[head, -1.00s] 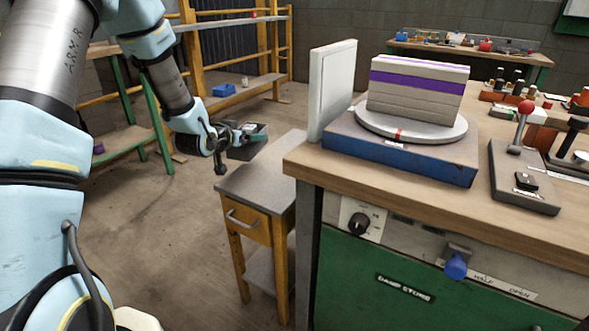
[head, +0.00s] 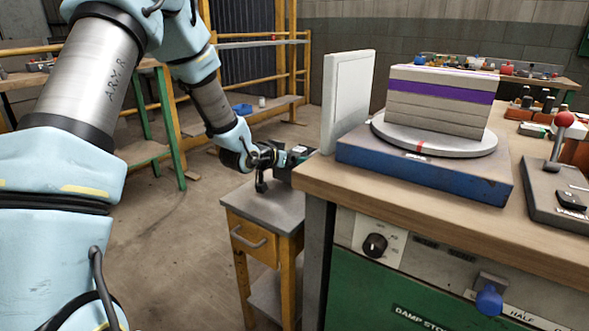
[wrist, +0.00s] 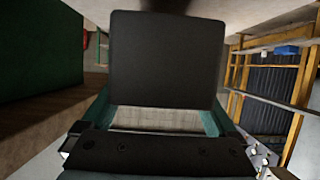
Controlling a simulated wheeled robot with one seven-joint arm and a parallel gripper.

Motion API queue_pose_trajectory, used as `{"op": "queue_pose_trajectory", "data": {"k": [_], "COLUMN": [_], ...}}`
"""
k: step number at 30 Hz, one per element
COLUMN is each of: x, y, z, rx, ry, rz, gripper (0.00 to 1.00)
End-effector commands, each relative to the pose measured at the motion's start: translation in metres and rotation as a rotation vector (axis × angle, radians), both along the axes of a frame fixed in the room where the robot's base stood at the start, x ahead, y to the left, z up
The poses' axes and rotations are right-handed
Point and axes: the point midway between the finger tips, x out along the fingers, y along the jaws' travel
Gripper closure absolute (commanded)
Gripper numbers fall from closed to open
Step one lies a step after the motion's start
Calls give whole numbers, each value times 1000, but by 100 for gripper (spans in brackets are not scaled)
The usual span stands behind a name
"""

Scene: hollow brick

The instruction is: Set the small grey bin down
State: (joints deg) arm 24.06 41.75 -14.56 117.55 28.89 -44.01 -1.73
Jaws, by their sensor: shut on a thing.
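My gripper (head: 298,155) is at the far end of my arm, over the back of a small side table (head: 268,203). It is shut on the small grey bin (head: 283,172), which shows only in part as a dark shape behind the gripper. In the wrist view the bin (wrist: 165,60) fills the middle as a dark panel between the two teal fingers. I cannot tell whether its underside touches the table top. The front of the table top is bare.
The workbench (head: 400,203) stands close at the right, with a white upright panel (head: 347,98) and a turntable (head: 435,137) carrying a striped block stack (head: 440,98). Yellow shelving (head: 290,60) stands behind. The floor (head: 180,250) left of the side table is clear.

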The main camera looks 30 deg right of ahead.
Motion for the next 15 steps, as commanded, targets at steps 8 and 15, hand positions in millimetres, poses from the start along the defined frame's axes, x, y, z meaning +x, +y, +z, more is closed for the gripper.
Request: {"op": "queue_pose_trajectory", "data": {"k": [8, 15], "x": [0, 0], "y": [0, 0], "z": [-30, -31], "rx": [-2, -2], "ry": [-1, -1], "rz": [0, 0], "gripper": [63, 63]}}
